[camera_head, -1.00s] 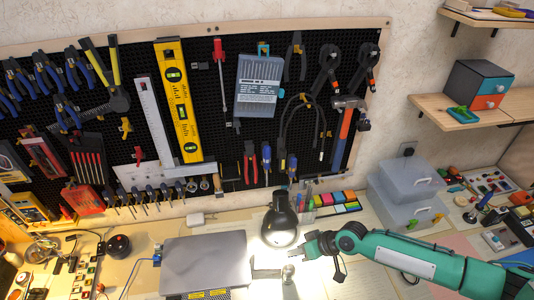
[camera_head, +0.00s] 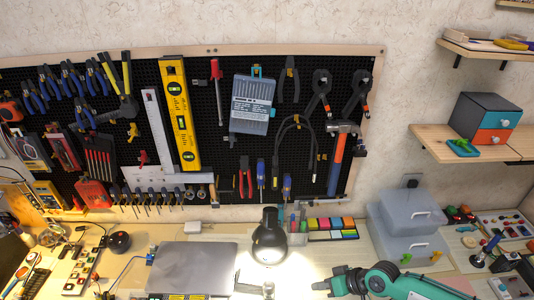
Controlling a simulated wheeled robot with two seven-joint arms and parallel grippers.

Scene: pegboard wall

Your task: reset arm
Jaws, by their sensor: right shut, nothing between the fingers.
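My right arm is green and comes in at the bottom right of the head view. My left gripper is not in view.
A grey laptop-like slab (camera_head: 192,267) lies left of the lamp. Clear plastic boxes (camera_head: 408,225) stand behind my right arm. The black pegboard (camera_head: 215,165) with hanging tools fills the wall. A wooden shelf (camera_head: 470,145) juts out at right.

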